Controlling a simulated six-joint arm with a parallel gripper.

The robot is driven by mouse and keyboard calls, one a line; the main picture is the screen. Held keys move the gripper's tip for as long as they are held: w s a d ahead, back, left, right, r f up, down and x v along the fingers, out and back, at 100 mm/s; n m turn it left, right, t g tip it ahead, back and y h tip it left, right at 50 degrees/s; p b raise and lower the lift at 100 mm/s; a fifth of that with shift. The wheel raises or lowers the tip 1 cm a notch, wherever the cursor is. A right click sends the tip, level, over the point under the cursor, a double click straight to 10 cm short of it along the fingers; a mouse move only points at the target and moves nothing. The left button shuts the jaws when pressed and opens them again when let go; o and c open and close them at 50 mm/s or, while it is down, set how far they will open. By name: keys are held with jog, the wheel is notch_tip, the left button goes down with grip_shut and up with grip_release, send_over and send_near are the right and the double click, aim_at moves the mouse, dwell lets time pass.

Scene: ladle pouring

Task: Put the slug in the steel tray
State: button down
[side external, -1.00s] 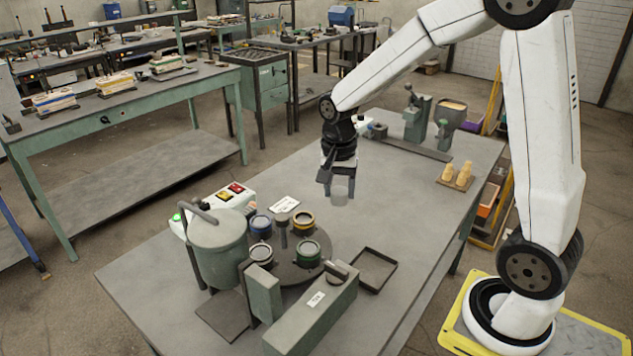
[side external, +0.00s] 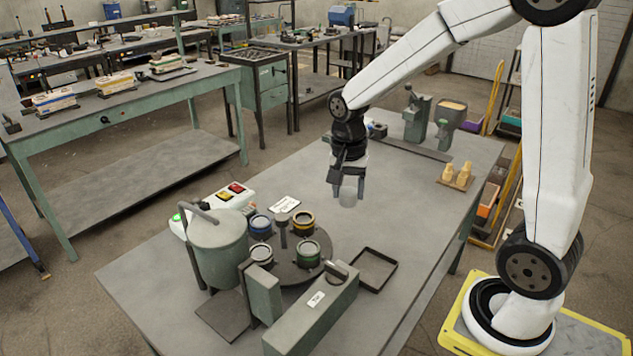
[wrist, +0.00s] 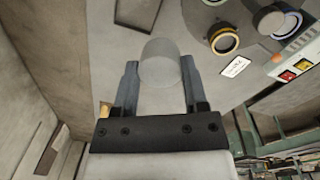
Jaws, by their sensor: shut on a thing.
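The slug (side external: 348,192) is a short pale grey cylinder. My gripper (side external: 347,185) is shut on it and holds it in the air above the middle of the table. In the wrist view the slug (wrist: 160,64) sits between the two fingers of my gripper (wrist: 160,78). The steel tray (side external: 373,268) is a shallow dark square tray lying on the table, in front of and below the held slug in the side view. The tray also shows at the top of the wrist view (wrist: 118,22). The part of the tray seen in the side view is empty.
A round turntable (side external: 286,272) with several coloured-rim cups stands left of the tray. A grey-green pot (side external: 218,245) and a long grey-green block (side external: 312,312) stand near it. A control box (side external: 232,196) with buttons is behind.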

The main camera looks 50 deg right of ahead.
jog(key=s+d+f+m, duration=0.2)
jog(key=f, duration=0.5)
jog(key=s+d+f+m, duration=0.2)
jog(key=d+f, duration=0.1)
jog(key=f, duration=0.4)
jog(key=shift+s+d+m, duration=0.3)
jog(key=shift+s, duration=0.05)
jog(key=shift+f, duration=0.15)
send_over(371, 271)
jog(key=shift+w+f, duration=0.1)
jog(key=shift+f, duration=2)
jog(key=shift+f, duration=0.1)
jog(key=shift+f, duration=1.7)
jog(key=shift+f, duration=0.1)
